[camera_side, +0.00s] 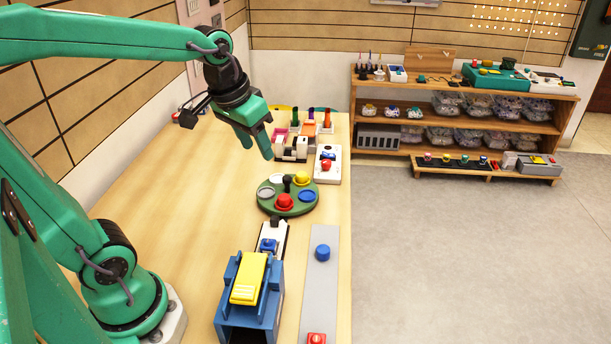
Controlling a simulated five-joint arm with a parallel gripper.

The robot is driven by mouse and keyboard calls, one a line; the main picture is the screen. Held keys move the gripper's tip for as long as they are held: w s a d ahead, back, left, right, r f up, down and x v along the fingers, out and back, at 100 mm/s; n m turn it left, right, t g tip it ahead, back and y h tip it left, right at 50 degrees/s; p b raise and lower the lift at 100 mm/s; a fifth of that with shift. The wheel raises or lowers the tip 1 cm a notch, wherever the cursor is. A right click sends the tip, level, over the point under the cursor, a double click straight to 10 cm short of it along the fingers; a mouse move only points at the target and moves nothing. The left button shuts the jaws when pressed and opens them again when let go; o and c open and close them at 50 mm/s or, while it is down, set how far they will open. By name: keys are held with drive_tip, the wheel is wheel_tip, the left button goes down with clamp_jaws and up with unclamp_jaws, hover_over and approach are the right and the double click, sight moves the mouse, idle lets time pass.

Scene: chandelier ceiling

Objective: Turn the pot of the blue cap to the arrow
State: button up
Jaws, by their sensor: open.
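A round green turntable (289,211) stands on the wooden table. It carries a red piece (284,202) at the front, a yellow piece (302,178) at the back, a flat blue disc (307,196) at the right and a pale grey disc (266,193) at the left. A black upright knob (287,184) rises near its middle. A white plate with a black tip (275,220) lies just in front of the turntable; I cannot make out an arrow. My gripper (257,150) is open and empty, above and behind the turntable, pointing down.
A blue box with a yellow lever (248,279) stands in front. A grey strip (320,285) with a blue knob (322,252) lies to its right. A white panel (328,166) and a cluttered rack (292,147) stand behind the turntable. The table's left side is clear.

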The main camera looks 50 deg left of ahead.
drive_tip(key=w+a+f+n+g, duration=0.15)
drive_tip(key=w+a+f, duration=0.3)
drive_tip(key=w, duration=0.45)
drive_tip(key=n+g, duration=0.2)
hover_over(287, 177)
drive_tip(key=shift+m, duration=0.25)
wheel_tip(287, 177, down, 7)
drive_tip(key=shift+f, duration=0.1)
drive_tip(key=shift+f, duration=0.15)
drive_tip(key=shift+f, duration=3.75)
clamp_jaws()
